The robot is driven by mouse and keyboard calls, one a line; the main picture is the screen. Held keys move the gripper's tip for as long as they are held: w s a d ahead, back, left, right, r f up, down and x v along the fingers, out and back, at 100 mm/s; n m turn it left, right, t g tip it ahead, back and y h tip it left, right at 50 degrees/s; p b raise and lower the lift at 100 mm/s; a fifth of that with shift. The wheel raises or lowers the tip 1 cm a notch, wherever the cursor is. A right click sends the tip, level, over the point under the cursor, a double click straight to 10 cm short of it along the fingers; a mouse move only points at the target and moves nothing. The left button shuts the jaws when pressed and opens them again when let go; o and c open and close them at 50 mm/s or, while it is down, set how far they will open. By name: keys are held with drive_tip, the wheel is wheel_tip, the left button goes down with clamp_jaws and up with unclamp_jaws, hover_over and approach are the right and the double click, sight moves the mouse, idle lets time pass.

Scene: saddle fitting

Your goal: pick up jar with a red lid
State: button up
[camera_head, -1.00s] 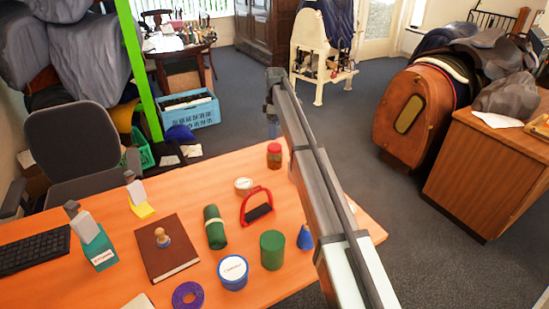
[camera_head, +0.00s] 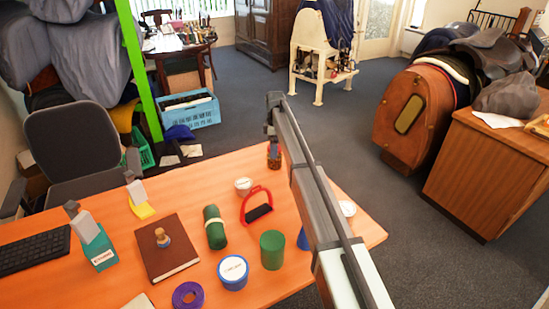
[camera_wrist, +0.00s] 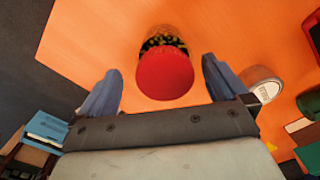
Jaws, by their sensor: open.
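The jar with a red lid (camera_wrist: 165,78) stands on the orange desk near its far corner. In the wrist view I see its round red lid from above, with dark and yellowish contents behind it. In the head view the jar (camera_head: 274,160) is mostly covered by my gripper (camera_head: 273,142), which points down over it. In the wrist view my gripper (camera_wrist: 160,82) is open, with one blue-grey finger on each side of the lid and a gap on both sides. How far the fingertips reach down beside the jar is hard to tell.
A small white-topped tin (camera_head: 243,185) stands close to the jar, just outside the right finger in the wrist view (camera_wrist: 262,86). A red stirrup (camera_head: 257,205), a green roll (camera_head: 215,228) and a green cylinder (camera_head: 272,250) stand nearer. The desk edge is close behind the jar.

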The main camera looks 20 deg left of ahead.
drive_tip(key=f, duration=0.4)
drive_tip(key=shift+s+f, duration=0.25)
drive_tip(key=shift+f, duration=0.15)
drive_tip(key=shift+c, duration=0.3)
drive_tip(key=shift+r, duration=0.1)
drive_tip(key=c, duration=1.4)
